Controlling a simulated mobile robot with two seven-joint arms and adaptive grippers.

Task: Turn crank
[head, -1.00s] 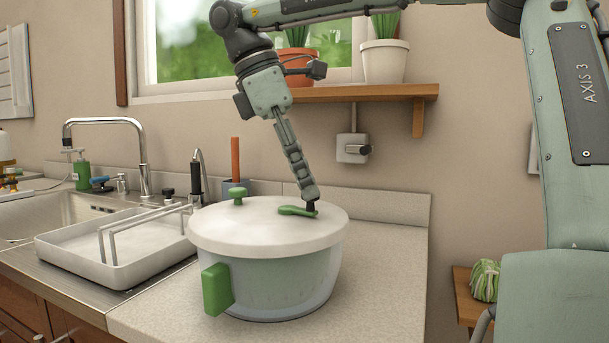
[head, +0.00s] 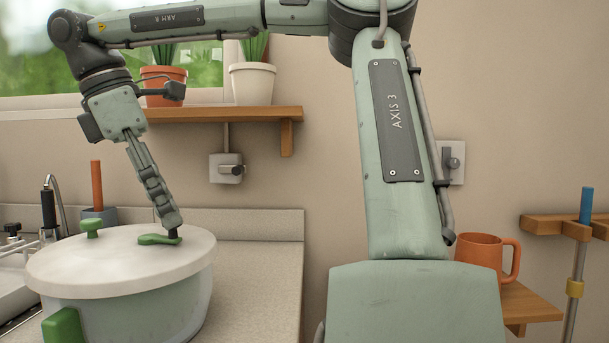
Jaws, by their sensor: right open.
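The green crank (head: 152,240) lies on top of the white lid (head: 120,270) of a large round pot-like container (head: 150,314). A green knob (head: 92,229) stands up from the lid, left of the crank. My right gripper (head: 173,234) comes down from the upper left, and its dark tip is at the crank's right end. It is open; its fingers overlap in this view, and I cannot tell whether they touch the crank. My left gripper is out of view.
A wooden shelf (head: 200,115) with two potted plants hangs behind my right arm. A tap and sink edge are at the left. The counter (head: 255,275) is clear right of the container. An orange mug (head: 478,257) stands on a low wooden shelf.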

